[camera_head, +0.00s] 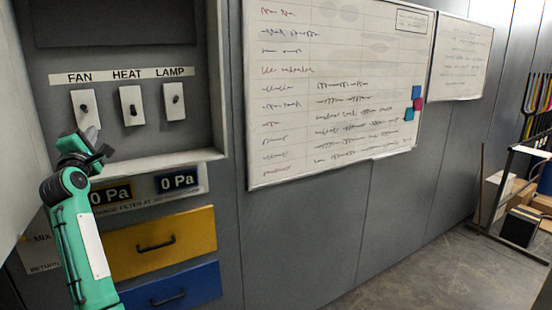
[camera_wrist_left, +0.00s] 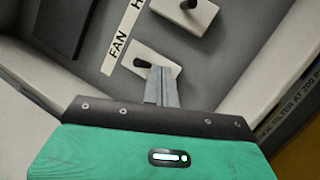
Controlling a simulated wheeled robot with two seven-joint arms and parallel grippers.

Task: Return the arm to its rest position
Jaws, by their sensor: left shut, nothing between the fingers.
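My left arm (camera_head: 85,235) is green and rises from the lower left in the head view. Its gripper (camera_head: 97,138) is raised in front of the recessed switch panel, just below the FAN switch (camera_head: 84,108). In the left wrist view the gripper's fingers (camera_wrist_left: 160,84) are together with nothing between them. They point at the FAN switch plate, which shows just beyond them (camera_wrist_left: 150,66). Whether the fingertips touch the plate I cannot tell. My right gripper is not in view.
HEAT (camera_head: 131,105) and LAMP (camera_head: 174,101) switches sit to the right in the recess. Below are two 0 Pa displays (camera_head: 179,181), a yellow drawer (camera_head: 190,231) and a blue drawer (camera_head: 198,284). A whiteboard (camera_head: 345,75) hangs on the wall. A rack with boxes (camera_head: 520,225) stands far right.

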